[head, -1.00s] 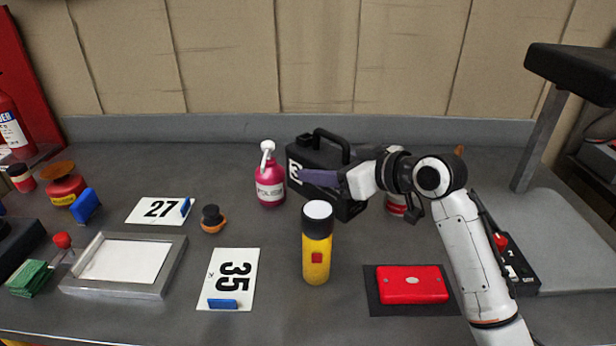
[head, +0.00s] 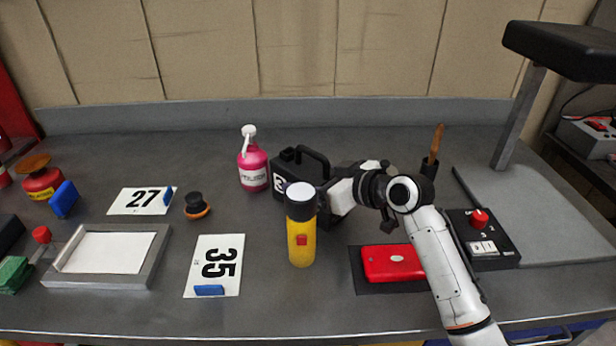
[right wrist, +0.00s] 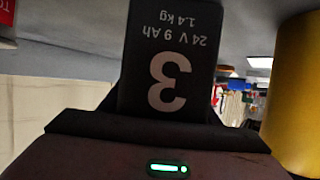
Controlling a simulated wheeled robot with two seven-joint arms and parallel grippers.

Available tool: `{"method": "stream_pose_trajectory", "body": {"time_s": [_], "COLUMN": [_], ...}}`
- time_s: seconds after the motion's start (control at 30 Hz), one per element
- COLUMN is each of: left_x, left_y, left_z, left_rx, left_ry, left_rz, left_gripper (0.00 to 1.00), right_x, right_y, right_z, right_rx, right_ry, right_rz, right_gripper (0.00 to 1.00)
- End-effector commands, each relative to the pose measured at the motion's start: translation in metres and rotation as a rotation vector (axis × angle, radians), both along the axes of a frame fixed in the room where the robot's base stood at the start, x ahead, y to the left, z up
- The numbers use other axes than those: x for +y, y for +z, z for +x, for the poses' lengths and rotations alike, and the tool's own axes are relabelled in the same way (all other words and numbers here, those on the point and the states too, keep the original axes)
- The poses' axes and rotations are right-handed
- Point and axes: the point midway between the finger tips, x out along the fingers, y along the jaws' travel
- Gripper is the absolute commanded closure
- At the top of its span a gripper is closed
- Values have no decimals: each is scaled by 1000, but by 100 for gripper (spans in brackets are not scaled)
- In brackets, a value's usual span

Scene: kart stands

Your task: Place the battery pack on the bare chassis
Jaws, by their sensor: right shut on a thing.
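The battery pack (head: 289,166) is a black block with a top handle and a white number, left of my right gripper (head: 328,194) in the head view. The yellow flashlight partly hides it. In the right wrist view the battery pack (right wrist: 170,50) shows a face printed "24 V 9 Ah, 1.4 kg" and a large 3, upside down. My right gripper is shut on the battery pack; its fingertips are mostly hidden. Whether the pack touches the bench, I cannot tell. I see no bare chassis. My left gripper is out of view.
The yellow flashlight (head: 301,238) stands close in front of the pack. A pink spray bottle (head: 252,170) stands left of it. A red box (head: 394,262) on a dark mat lies under my forearm. A black switch box (head: 481,243) is at right.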

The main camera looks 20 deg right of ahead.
Motion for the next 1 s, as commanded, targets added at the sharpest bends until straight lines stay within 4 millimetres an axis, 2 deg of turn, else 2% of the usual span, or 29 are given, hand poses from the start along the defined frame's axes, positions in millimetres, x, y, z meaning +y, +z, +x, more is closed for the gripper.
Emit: {"method": "stream_pose_trajectory", "body": {"time_s": [0.07, 0.1, 0.2, 0.57, 0.67, 1.0], "left_x": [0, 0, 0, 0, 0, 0], "left_y": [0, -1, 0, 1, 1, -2], "left_z": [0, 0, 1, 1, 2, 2], "left_rx": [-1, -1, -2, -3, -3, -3], "left_ry": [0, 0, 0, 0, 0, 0], "left_rz": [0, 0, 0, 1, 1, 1], "left_gripper": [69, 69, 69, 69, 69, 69], "right_x": [0, 0, 0, -2, -8, -39], "right_y": [6, -2, -2, 1, 5, 32], "right_z": [2, 0, 0, -2, -11, -69], "right_rx": [-17, 0, 0, -1, -1, -1], "right_ry": [-2, 0, 0, -1, -3, -1], "right_rz": [5, 0, 0, -1, -3, -5], "right_gripper": [100, 40, 25, 25, 25, 25]}}
